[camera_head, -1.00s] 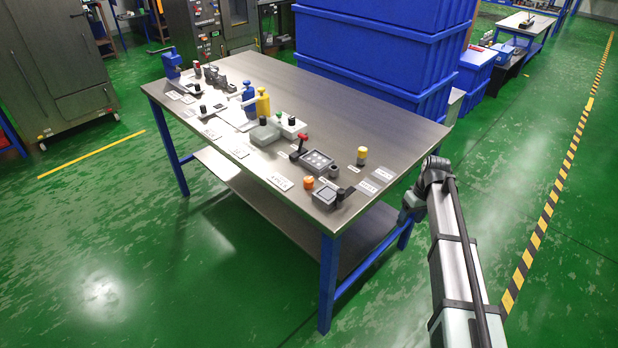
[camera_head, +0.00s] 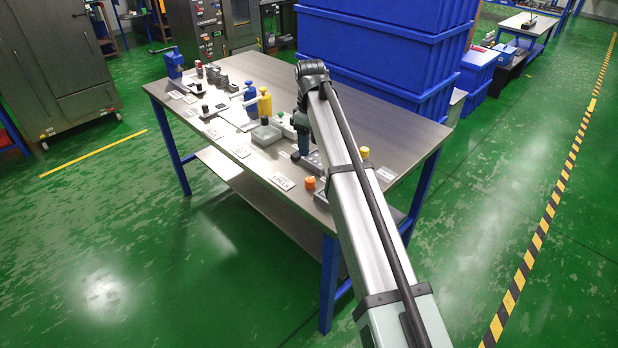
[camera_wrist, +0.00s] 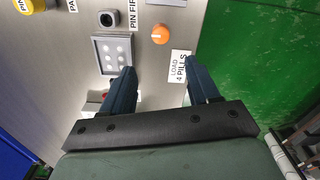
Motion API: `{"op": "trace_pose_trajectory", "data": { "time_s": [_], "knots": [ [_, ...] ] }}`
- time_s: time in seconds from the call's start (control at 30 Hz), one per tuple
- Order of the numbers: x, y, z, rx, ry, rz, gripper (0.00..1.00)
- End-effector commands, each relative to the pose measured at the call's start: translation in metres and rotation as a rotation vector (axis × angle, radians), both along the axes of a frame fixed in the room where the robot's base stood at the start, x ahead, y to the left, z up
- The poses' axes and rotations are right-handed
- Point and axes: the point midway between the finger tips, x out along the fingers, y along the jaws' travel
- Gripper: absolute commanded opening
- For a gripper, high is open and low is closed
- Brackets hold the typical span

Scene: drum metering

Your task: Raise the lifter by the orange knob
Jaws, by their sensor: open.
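The orange knob (camera_head: 310,183) sits near the front edge of the metal table in the head view. In the wrist view the orange knob (camera_wrist: 160,34) is round and seen from above, beyond my fingertips. My gripper (camera_wrist: 160,72) is open, with two dark blue fingers apart and nothing between them. In the head view my arm reaches over the table and hides much of its right end. I cannot make out the lifter's body under the knob.
A grey tray with pale round spots (camera_wrist: 112,54) lies left of the knob, partly behind a finger. A black round knob (camera_wrist: 107,18) and a white LOAD label (camera_wrist: 180,66) are close by. The yellow-topped post (camera_head: 365,152) stands right of my arm. Stacked blue crates (camera_head: 375,55) stand behind the table.

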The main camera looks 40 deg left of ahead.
Motion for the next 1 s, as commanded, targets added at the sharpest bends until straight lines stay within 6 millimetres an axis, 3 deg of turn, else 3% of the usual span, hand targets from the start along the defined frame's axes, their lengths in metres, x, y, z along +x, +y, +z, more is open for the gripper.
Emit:
{"op": "trace_pose_trajectory", "data": {
  "time_s": [0.17,0.7,1.0],
  "knots": [
    [-0.003,0.002,-0.01,-0.004,-0.001,0.007,0.6],
    [-0.003,0.001,-0.099,-0.003,0.0,0.005,0.6],
    [-0.002,0.001,-0.131,-0.002,0.0,0.004,0.6]
  ]
}}
